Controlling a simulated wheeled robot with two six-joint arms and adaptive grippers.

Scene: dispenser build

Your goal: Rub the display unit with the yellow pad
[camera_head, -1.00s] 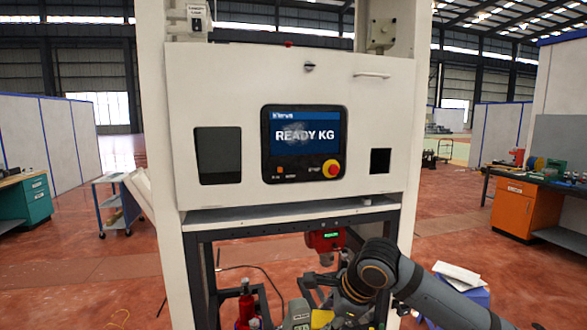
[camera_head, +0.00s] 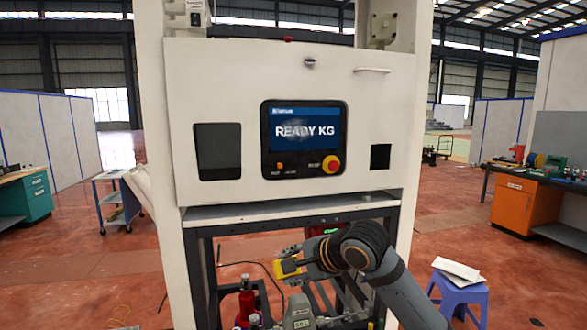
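The display unit (camera_head: 304,152) is set in the front of the white cabinet, with a blue screen reading READY KG. A faint whitish smudge shows on the screen around the lettering. A red knob on a yellow base sits at its lower right corner. The yellow pad (camera_head: 287,269) is below the cabinet's ledge, well apart from the display. My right gripper (camera_head: 296,261) is shut on the pad; its arm comes in from the lower right. My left gripper is not in view.
The white cabinet (camera_head: 385,100) has a ledge (camera_head: 250,211) between the pad and the display. Dark frame legs stand beneath. A red bottle-like object (camera_head: 246,303) stands below left. A purple stool (camera_head: 460,292) with papers is at right. The space before the display is clear.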

